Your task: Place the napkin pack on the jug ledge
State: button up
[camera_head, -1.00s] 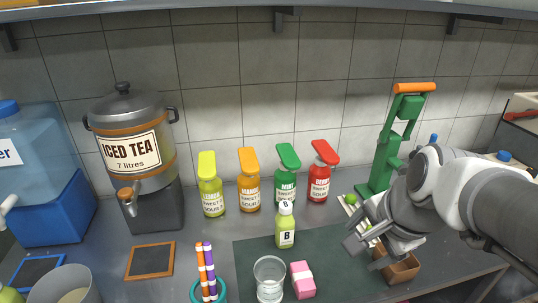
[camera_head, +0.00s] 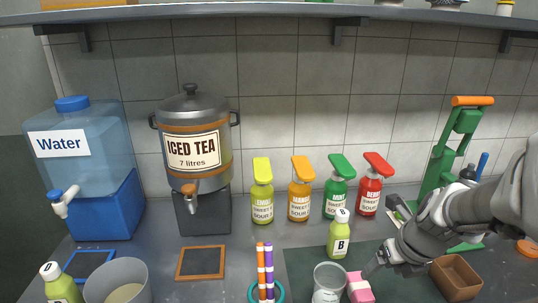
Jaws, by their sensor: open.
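The pink pack with a white band (camera_head: 359,288), which looks like the napkin pack, sits on the dark green mat at the bottom edge, partly cut off by the frame. My gripper (camera_head: 388,267) is open and empty, just above and right of the pack. Whether it touches the pack cannot be told. The clear water jug (camera_head: 83,150) stands on a blue base (camera_head: 112,213) at the far left. A separate jug ledge cannot be clearly picked out; a wall shelf (camera_head: 250,13) runs along the top.
A clear glass (camera_head: 329,280) stands close left of the pack, and a green "B" bottle (camera_head: 339,239) behind it. Several syrup bottles line the wall. A brown box (camera_head: 455,277) is right of my gripper. The iced tea urn (camera_head: 195,145) stands left of centre.

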jog(key=b, duration=0.6)
send_near(361, 286)
jog(key=x, duration=0.2)
jog(key=s+x, duration=0.1)
jog(key=x, duration=0.1)
jog(key=shift+w+a+f, duration=0.1)
jog(key=shift+w+f, duration=0.05)
jog(key=shift+f, duration=0.4)
jog(key=shift+w+b+x, duration=0.2)
jog(key=shift+b+x, duration=0.75)
jog(key=shift+x, duration=0.7)
jog(key=shift+w+b+x, duration=0.2)
jog(key=shift+b+x, duration=0.7)
jog(key=shift+x, duration=0.75)
jog(key=shift+r, duration=0.3)
grip_shut()
jog(key=shift+r, duration=0.1)
